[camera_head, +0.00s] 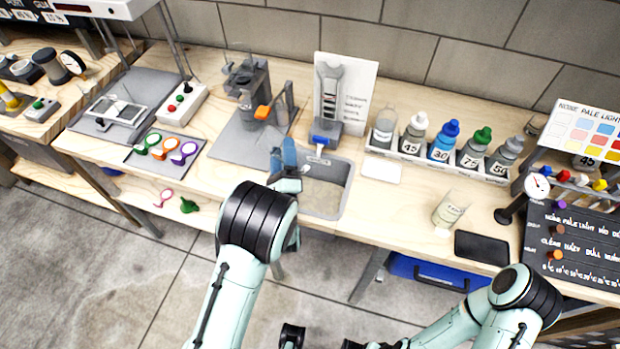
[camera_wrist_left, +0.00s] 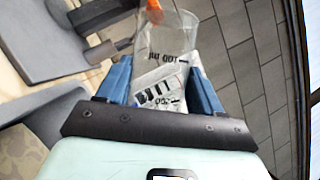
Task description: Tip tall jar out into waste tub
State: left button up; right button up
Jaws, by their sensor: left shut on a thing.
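My left gripper (camera_head: 288,168) is over the left edge of the grey waste tub (camera_head: 337,203), which is sunk in the bench. It is shut on a clear tall jar (camera_wrist_left: 178,35) with dark lettering. The jar sits between the two blue fingers (camera_wrist_left: 158,85) in the left wrist view, its wide end away from the palm. In the head view the fingers and wrist hide most of the jar, and I cannot tell its exact tilt. A speckled tan surface shows inside the tub (camera_wrist_left: 22,135).
A grey stand with an orange part (camera_head: 262,112) is left of the tub. A wrench sign (camera_head: 345,85) stands behind it. A rack of numbered bottles (camera_head: 440,165), a clear cup (camera_head: 450,210) and a black pad (camera_head: 482,248) are to the right. Bare bench lies between tub and cup.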

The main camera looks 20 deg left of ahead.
pick_arm(q)
jog(key=shift+d+r+m+t+h+p, duration=0.2)
jog(key=shift+d+m+h, duration=0.1)
jog(key=shift+m, duration=0.25)
jog(key=shift+d+r+m+t+h+p, duration=0.15)
jog(key=shift+d+m+t+h, duration=0.1)
jog(key=shift+m, duration=0.3)
jog(key=shift+a, duration=0.1)
dwell(0.8)
